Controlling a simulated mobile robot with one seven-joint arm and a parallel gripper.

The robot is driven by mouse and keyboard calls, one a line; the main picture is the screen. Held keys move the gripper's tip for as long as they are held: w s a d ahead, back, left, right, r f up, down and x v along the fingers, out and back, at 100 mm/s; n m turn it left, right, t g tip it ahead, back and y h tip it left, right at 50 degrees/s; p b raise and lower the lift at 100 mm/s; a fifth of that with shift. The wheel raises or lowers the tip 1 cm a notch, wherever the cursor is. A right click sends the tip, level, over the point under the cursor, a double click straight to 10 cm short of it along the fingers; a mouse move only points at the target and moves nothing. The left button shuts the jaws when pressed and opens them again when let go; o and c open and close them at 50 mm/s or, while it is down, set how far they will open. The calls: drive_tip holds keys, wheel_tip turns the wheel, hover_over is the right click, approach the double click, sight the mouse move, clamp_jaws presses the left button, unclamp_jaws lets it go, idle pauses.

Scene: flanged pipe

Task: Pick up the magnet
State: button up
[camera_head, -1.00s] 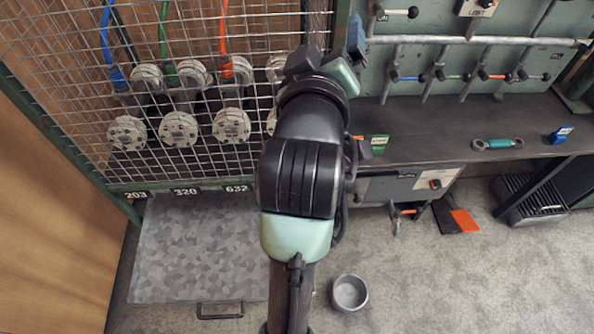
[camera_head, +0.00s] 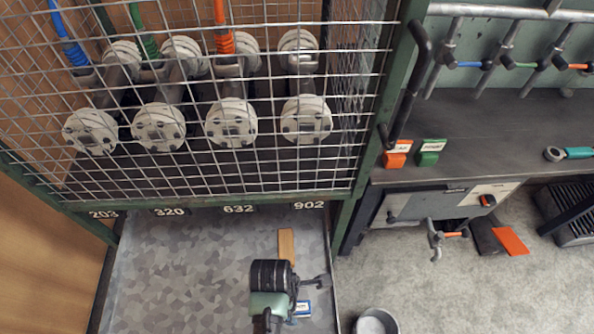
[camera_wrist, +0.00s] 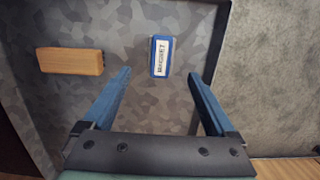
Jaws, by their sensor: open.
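The magnet (camera_wrist: 161,57) is a small blue block with a white label reading MAGNET. It lies on the grey patterned tray floor, and in the head view it shows partly (camera_head: 302,309) beside my arm. My gripper (camera_wrist: 160,73) is open, its two blue fingers pointing toward the floor. In the wrist view the magnet appears ahead of the gap between the fingertips, and nothing is held. How high the fingertips are above the floor I cannot tell. In the head view my arm hides much of the gripper.
A wooden block (camera_wrist: 70,61) lies left of the magnet in the wrist view. The tray (camera_head: 180,270) has a raised edge close to the magnet's right. A wire mesh cage with flanged pipes (camera_head: 231,122) stands behind. A grey bucket (camera_head: 376,322) is on the floor at right.

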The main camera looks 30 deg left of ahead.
sight(297, 308)
drive_tip(key=f+b, duration=0.1)
drive_tip(key=f, duration=0.2)
drive_tip(key=f+b, duration=0.2)
drive_tip(key=f, duration=0.1)
drive_tip(key=d+f+b, duration=0.1)
drive_tip(key=f, duration=0.2)
drive_tip(key=shift+w+d, duration=0.1)
drive_tip(key=shift+w, duration=0.2)
drive_tip(key=shift+r, duration=0.1)
drive_tip(key=shift+c, duration=0.3)
clamp_jaws()
